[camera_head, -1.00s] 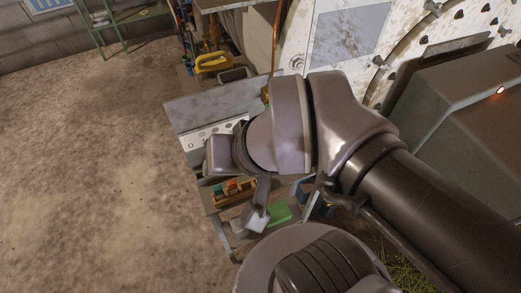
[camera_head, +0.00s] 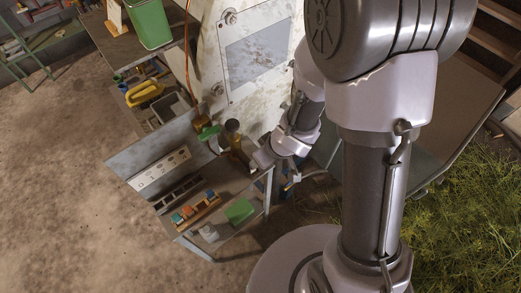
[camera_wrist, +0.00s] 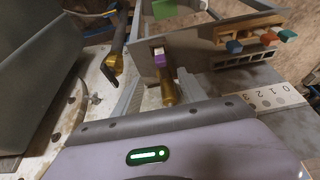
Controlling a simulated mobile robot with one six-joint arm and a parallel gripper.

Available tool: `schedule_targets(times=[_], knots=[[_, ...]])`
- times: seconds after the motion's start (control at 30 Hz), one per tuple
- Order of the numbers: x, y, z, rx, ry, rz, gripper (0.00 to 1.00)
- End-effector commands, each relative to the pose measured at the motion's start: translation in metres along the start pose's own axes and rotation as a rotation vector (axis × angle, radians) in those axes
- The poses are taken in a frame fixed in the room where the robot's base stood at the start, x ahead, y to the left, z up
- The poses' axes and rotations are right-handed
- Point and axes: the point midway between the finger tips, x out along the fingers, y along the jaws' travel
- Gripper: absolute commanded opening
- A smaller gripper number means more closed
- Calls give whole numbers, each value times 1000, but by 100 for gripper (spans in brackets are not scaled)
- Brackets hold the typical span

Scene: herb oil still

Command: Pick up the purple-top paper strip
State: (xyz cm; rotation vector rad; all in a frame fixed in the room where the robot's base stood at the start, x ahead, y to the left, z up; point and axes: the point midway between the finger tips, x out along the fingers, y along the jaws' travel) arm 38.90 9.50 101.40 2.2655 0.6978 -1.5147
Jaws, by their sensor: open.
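The purple-top paper strip (camera_wrist: 159,60) shows in the wrist view above the middle, as a small purple block with a pale part beside it. It is near the upper end of a brass cylinder (camera_wrist: 168,92); I cannot tell whether they touch. I cannot pick the strip out in the head view. My gripper (camera_head: 262,160) is open over the right part of the small bench, with its fingers partly hidden by my arm. In the wrist view its purple-grey body fills the bottom, and the strip is a little beyond it. Nothing shows held.
A yellow tool (camera_head: 145,93) lies behind. Open floor is at left.

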Motion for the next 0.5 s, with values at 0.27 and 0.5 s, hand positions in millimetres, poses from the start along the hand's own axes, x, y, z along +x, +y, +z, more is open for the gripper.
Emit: schedule_targets(times=[0.27, 0.5], knots=[[71, 1, 2, 2, 0, 2, 49], [98, -2, -1, 0, 0, 2, 49]])
